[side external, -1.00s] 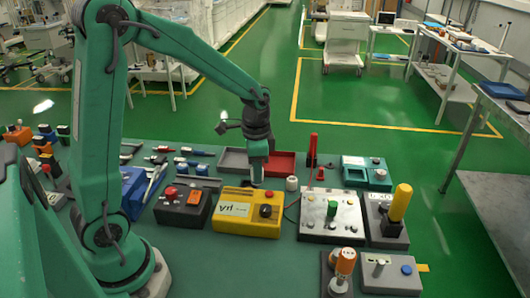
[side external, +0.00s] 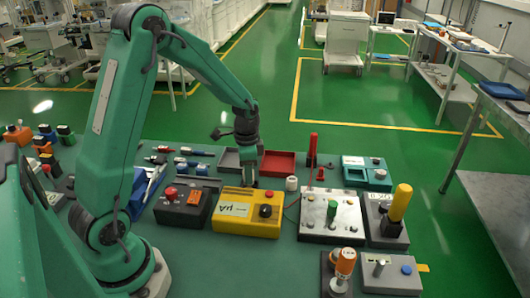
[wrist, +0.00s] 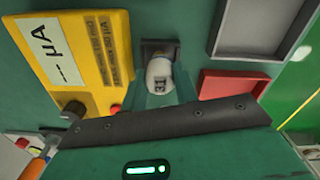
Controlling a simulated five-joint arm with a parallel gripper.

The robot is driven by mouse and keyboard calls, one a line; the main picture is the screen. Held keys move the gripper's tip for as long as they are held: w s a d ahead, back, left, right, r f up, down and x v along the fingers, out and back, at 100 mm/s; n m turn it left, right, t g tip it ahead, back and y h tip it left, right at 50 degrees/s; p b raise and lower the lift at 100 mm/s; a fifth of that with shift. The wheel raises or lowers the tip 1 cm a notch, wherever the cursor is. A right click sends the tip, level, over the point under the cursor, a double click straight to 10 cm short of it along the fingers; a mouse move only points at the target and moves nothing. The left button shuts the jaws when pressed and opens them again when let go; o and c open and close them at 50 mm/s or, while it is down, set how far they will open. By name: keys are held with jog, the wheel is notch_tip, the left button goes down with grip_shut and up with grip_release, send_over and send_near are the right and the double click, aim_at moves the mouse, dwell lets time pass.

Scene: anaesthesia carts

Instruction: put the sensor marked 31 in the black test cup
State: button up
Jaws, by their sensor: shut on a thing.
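My gripper (wrist: 161,84) is shut on a white rounded sensor (wrist: 160,70), which sits between the fingertips in the wrist view. A small dark mark shows on the sensor, too small to read for sure. A black square-edged thing (wrist: 160,45), which looks like the black test cup, lies just beyond the sensor. The sensor partly covers it, and I cannot tell whether the two touch. In the side external view my gripper (side external: 249,182) points down behind the yellow meter, and the sensor and black cup cannot be made out there.
The yellow µA meter (side external: 246,212) stands close in front of my gripper. A red tray (side external: 278,163) and a grey tray (wrist: 255,30) lie behind. A white cylinder (side external: 291,184) stands to the right. A black box with a red button (side external: 186,205) stands to the left.

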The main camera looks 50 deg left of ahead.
jog(key=shift+f, duration=1.15)
jog(key=shift+f, duration=0.15)
jog(key=o, duration=1.1)
jog(key=shift+c, duration=0.2)
notch_tip(320, 180, up, 12)
jog(key=shift+r, duration=0.1)
jog(key=shift+r, duration=0.1)
